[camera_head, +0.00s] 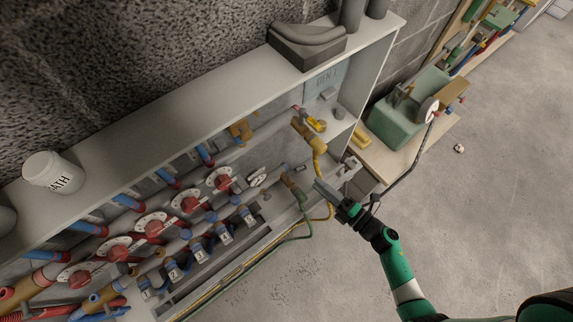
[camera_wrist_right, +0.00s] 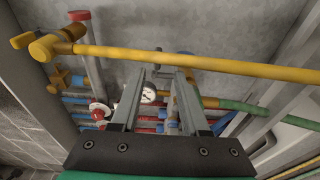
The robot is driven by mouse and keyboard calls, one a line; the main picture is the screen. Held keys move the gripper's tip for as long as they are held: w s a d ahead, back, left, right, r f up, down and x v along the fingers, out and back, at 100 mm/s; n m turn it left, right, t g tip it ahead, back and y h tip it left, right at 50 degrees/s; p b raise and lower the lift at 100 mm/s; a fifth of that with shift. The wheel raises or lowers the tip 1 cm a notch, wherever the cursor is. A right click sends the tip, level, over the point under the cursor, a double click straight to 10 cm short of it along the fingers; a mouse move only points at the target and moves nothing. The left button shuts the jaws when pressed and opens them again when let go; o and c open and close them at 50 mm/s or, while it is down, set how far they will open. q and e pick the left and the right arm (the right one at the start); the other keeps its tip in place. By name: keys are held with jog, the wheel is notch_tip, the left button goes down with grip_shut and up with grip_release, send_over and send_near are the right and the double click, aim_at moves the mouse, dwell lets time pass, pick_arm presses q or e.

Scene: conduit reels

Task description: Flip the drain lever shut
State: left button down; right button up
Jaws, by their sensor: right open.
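A brass valve body (camera_head: 300,128) with a yellow lever (camera_head: 316,124) sits at the right end of the pipework in the head view. A yellow hose (camera_head: 319,150) hangs from it. I cannot tell for certain which lever is the drain lever. A second brass fitting (camera_head: 290,180) with a green hose (camera_head: 306,215) sits lower. My right gripper (camera_head: 324,187) is just right of that fitting, pointing into the cabinet. In the right wrist view its jaws (camera_wrist_right: 163,78) are apart and nothing is seen held. The yellow hose (camera_wrist_right: 200,60) crosses just beyond the fingertips. My left gripper is out of view.
Red round valve handles (camera_head: 190,204) and blue-ended pipes line the cabinet to the left. A gauge (camera_wrist_right: 148,95) shows between the jaws in the wrist view. The cabinet's top shelf (camera_head: 190,93) carries a white tub (camera_head: 52,172).

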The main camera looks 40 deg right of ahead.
aim_at(300, 169)
jog(key=w+b, duration=0.3)
jog(key=w, duration=0.8)
jog(key=shift+w+a+r+b, duration=0.15)
jog(key=shift+w+a+b, duration=0.15)
grip_shut()
